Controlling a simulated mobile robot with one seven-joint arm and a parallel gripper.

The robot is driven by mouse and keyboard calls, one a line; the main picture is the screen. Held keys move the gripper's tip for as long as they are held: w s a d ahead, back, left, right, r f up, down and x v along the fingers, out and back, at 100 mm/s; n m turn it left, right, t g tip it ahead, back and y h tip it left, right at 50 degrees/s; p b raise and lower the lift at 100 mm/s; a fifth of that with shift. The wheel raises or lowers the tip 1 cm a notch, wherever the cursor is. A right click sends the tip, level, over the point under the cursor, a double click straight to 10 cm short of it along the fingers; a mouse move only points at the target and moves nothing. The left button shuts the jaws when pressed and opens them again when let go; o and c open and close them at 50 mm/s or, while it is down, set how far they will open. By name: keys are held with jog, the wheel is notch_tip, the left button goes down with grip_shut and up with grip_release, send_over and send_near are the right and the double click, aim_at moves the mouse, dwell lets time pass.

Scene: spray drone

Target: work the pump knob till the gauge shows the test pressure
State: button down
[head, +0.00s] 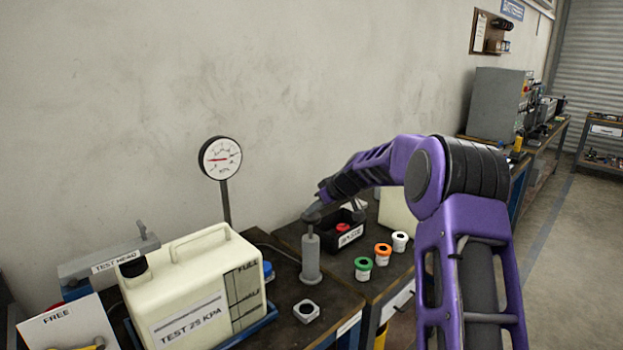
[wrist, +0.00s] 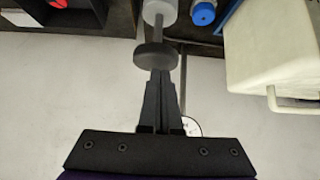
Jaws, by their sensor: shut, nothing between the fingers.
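The grey pump (head: 311,262) stands upright on the bench, its dark round knob (head: 312,216) on top of the rod. In the wrist view the knob (wrist: 156,57) is a dark disc just beyond my fingertips. My gripper (wrist: 158,74) is shut with nothing between the fingers, its tips at or against the knob; I cannot tell whether they touch. In the head view the gripper is small and dark against the knob. The round white gauge (head: 220,158) stands on a post, its red needle pointing left; its figures are too small to read. The cream tank (head: 190,290) carries a "TEST 25 KPA" label.
A black bin (head: 350,238) with a red item stands right of the pump. Green (head: 363,263), orange (head: 382,249) and white (head: 400,236) ringed caps sit near it. A square grey nut (head: 306,311) lies in front. The wall is close behind.

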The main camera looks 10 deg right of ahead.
aim_at(315, 223)
jog(key=f+b, duration=0.5)
jog(key=shift+d, duration=0.2)
jog(key=shift+d+f+b, duration=0.1)
jog(key=shift+f+b, duration=0.3)
jog(key=shift+b, duration=0.15)
